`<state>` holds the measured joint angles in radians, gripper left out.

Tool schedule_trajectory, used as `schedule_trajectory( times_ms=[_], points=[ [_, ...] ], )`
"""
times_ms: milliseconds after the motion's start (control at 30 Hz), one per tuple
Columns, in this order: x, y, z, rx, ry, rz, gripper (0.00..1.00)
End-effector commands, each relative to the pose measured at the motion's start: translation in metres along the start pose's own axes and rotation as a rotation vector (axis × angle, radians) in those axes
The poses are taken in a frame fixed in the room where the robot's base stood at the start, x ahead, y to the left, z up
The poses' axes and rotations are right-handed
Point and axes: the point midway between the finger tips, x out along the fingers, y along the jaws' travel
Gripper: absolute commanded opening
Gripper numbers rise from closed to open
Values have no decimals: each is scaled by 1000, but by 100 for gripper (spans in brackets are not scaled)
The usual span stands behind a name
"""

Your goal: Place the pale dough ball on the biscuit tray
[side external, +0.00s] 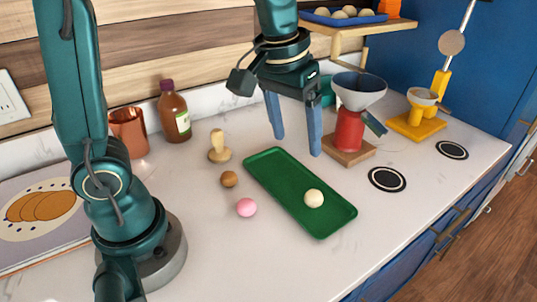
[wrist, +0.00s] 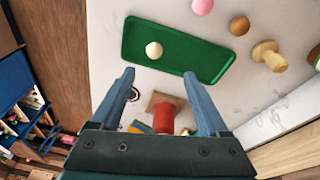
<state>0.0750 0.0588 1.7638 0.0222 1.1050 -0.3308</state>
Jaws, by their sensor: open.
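The pale dough ball (side external: 314,198) rests on the green tray (side external: 270,170), toward its near right end. In the wrist view the pale ball (wrist: 154,50) lies on the left part of the tray (wrist: 205,67). I take this green tray to be the biscuit tray. My gripper (side external: 297,148) is open and empty, above the counter by the far edge of the tray. In the wrist view its blue fingers (wrist: 160,82) are wide apart, with nothing between their tips, and the ball lies beyond them.
A pink ball (side external: 246,207), a brown ball (side external: 229,179) and a wooden stamp (side external: 219,148) stand left of the tray. A red grinder with a funnel (side external: 349,130) stands close right of my gripper. A bottle (side external: 174,112) is at the back. The counter's front is clear.

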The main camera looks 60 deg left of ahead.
Motion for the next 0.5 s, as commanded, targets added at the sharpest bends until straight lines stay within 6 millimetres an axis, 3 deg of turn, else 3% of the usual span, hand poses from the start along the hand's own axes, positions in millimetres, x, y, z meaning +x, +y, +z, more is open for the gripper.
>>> schedule_trajectory(
  times_ms=[200, 500],
  points=[
    [-25, -22, 47, 106, 125, 31, 78],
    [-21, -41, 97, 222, 252, 40, 78]
  ],
)
